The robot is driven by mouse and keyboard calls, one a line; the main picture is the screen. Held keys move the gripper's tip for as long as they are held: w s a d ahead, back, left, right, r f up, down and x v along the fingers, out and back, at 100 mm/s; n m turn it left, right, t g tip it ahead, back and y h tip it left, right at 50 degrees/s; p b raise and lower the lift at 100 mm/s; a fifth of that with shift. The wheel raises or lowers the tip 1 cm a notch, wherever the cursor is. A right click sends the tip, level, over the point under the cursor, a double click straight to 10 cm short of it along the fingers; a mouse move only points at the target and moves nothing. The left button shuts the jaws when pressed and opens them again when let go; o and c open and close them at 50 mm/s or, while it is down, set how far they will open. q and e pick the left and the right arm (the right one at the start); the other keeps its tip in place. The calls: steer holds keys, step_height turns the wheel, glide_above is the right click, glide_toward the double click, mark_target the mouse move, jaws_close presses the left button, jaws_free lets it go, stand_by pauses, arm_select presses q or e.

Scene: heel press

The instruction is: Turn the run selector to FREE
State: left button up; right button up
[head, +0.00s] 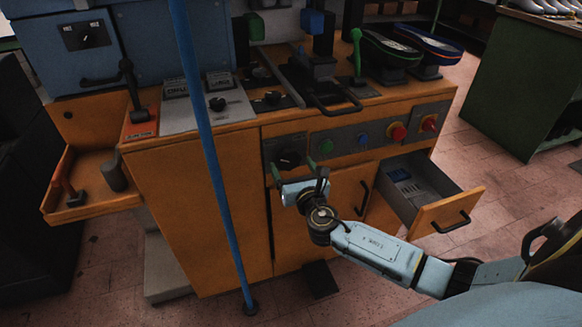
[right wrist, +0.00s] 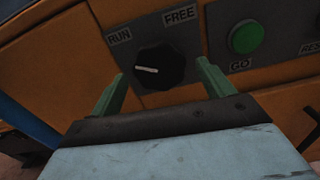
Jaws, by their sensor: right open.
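The run selector is a black round knob (right wrist: 158,68) on a grey plate, with RUN at its left and FREE at its upper right. Its white pointer line points left, towards RUN. The selector also shows in the head view (head: 288,159) on the front of the orange cabinet. My right gripper (head: 298,174) is open just in front of the knob. In the right wrist view its two green fingers (right wrist: 163,80) stand either side of the knob, apart from each other. I cannot tell whether they touch the knob. My left gripper is not in view.
A green GO button (right wrist: 245,38) is close right of the selector. Blue and red buttons (head: 398,132) follow along the panel. An open drawer (head: 447,212) juts out at the right. A blue pole (head: 207,140) stands in front of the cabinet, left of my right gripper.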

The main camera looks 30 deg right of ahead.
steer(key=shift+x, duration=0.85)
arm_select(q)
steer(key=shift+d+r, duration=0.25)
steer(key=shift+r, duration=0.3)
arm_select(e)
steer(key=c, duration=1)
steer(key=shift+o, duration=0.2)
